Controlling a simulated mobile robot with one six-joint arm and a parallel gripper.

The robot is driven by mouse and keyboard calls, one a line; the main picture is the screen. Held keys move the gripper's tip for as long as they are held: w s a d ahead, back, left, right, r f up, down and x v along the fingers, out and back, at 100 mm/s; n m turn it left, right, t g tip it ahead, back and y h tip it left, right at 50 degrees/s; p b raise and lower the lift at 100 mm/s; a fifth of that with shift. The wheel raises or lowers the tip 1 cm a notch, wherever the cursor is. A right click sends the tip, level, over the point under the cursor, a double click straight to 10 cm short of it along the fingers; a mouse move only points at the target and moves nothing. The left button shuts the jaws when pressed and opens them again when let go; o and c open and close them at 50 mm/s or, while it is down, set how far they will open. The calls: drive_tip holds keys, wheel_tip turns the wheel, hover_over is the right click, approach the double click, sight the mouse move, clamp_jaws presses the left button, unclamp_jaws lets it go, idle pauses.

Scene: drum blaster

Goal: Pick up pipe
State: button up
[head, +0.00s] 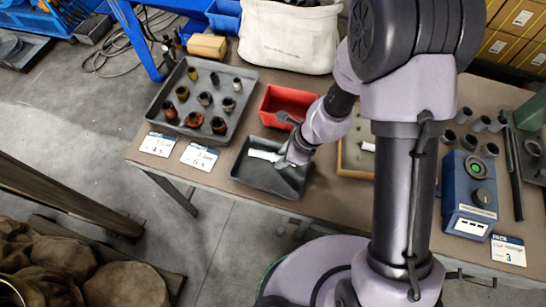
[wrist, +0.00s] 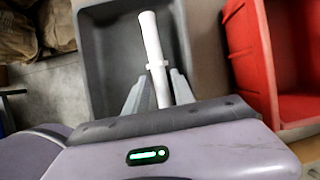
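A white pipe (wrist: 151,38) with a small collar lies in a dark grey tray (head: 262,185). In the head view the pipe (head: 263,155) shows just left of my gripper (head: 287,162). In the wrist view my gripper (wrist: 159,84) has one finger on each side of the pipe's near part, with narrow gaps between fingers and pipe. It looks open. The pipe's near end is hidden behind the gripper body. From these frames I cannot tell how far the fingertips reach down beside the pipe.
A red bin (head: 291,103) stands behind the tray; it is at the right in the wrist view (wrist: 247,50). A larger grey tray (head: 163,107) with several fittings is back left. A blue device (head: 469,195) stands right. My arm covers much of the table's middle.

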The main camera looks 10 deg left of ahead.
clamp_jaws()
idle(1.2)
